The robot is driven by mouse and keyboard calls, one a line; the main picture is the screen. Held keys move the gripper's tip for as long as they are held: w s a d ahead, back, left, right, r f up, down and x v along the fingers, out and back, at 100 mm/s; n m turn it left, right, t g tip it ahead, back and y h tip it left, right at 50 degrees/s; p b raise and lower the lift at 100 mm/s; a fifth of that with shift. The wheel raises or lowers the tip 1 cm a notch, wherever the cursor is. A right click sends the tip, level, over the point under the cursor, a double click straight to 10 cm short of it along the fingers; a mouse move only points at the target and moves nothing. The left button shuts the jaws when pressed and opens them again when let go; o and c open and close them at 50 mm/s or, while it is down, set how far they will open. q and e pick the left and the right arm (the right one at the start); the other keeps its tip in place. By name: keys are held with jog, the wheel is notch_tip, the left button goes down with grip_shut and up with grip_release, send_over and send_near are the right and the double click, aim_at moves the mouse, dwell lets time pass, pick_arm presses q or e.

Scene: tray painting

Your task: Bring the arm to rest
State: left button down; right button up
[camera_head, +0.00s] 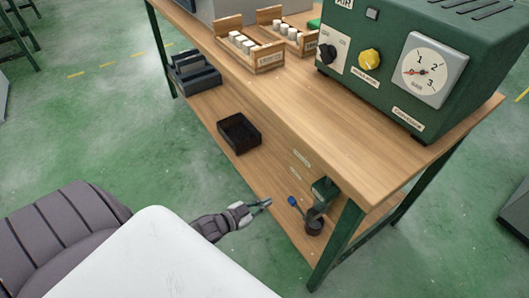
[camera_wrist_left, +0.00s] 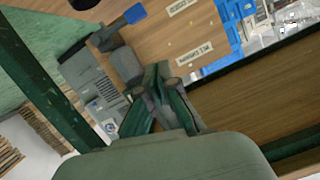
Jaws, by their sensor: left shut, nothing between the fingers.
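My left gripper (camera_head: 262,204) is beside the lower wooden shelf (camera_head: 265,170) of the workbench, near its front edge in the head view. Its fingers are shut with nothing between them. In the left wrist view the gripper (camera_wrist_left: 160,85) points toward a wooden surface with small white labels (camera_wrist_left: 194,54). A green tool with a dark round cup (camera_head: 314,226) and a blue-ended part (camera_head: 292,201) is just right of the gripper, apart from it in the head view. My right gripper is in neither view.
A dark open tray (camera_head: 238,133) and dark grey bins (camera_head: 195,75) sit on the lower shelf. A green compressor box (camera_head: 385,65) and wooden crates of white-topped jars (camera_head: 243,50) stand on the bench top. A green bench leg (camera_head: 337,245) is right of the tool.

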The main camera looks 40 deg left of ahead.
pick_arm(q)
jog(key=shift+d, duration=0.1)
dwell(0.3)
jog(key=s+d+f+n+g+y, duration=0.2)
jog(key=s+d+f+g+y, duration=0.1)
jog(key=s+d+f+g, duration=0.3)
jog(key=s+d+r+n+g+y, duration=0.1)
jog(key=s+d+g, duration=0.15)
jog(key=s, duration=0.35)
jog(key=s+d+r+n+g, duration=0.1)
jog(key=s+r+g, duration=0.1)
jog(key=s+g, duration=0.3)
jog(key=s+a+f+p, duration=0.1)
jog(key=s+f+p, duration=0.3)
jog(key=s+p, duration=0.5)
jog(key=s+a+f+p, duration=0.2)
jog(key=s+f+p, duration=0.2)
jog(key=s+p, duration=0.5)
jog(key=shift+s+f+y, duration=0.3)
jog(key=shift+s, duration=0.9)
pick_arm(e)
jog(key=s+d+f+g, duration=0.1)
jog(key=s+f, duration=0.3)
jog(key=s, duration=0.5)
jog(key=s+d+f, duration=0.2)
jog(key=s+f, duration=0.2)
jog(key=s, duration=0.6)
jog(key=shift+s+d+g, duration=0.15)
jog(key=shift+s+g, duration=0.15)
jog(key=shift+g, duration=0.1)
